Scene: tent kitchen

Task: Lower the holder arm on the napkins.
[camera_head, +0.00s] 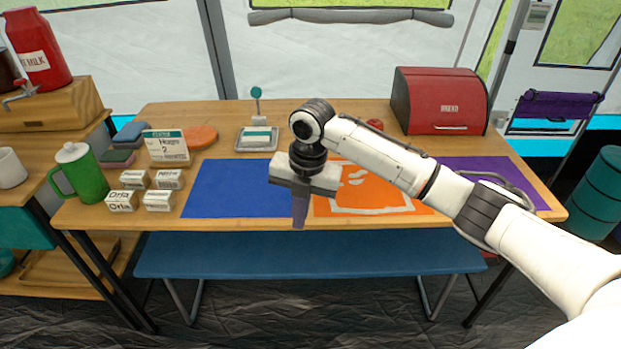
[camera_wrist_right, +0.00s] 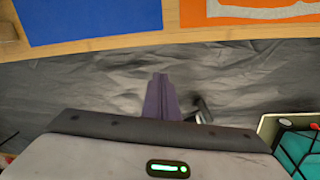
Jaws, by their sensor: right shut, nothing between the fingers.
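The napkin holder (camera_head: 239,141) is a grey tray on the back middle of the wooden table, with a white napkin stack and a teal band in it. Its holder arm (camera_head: 257,106) stands upright behind the napkins (camera_head: 256,132), with a round teal disc at its top. My right gripper (camera_head: 299,222) points down, shut and empty, near the table's front edge, in front and to the right of the holder. Its closed purple fingers also show in the right wrist view (camera_wrist_right: 161,97), above the dark floor. The holder is not in the wrist view. My left gripper is not in view.
Blue (camera_head: 235,188), orange (camera_head: 320,205) and purple (camera_head: 515,180) mats lie along the table. Several small labelled boxes, a sign (camera_head: 167,146) and a green jug (camera_head: 82,176) stand left. A red bread box (camera_head: 440,100) stands back right. A blue bench (camera_head: 300,254) is in front.

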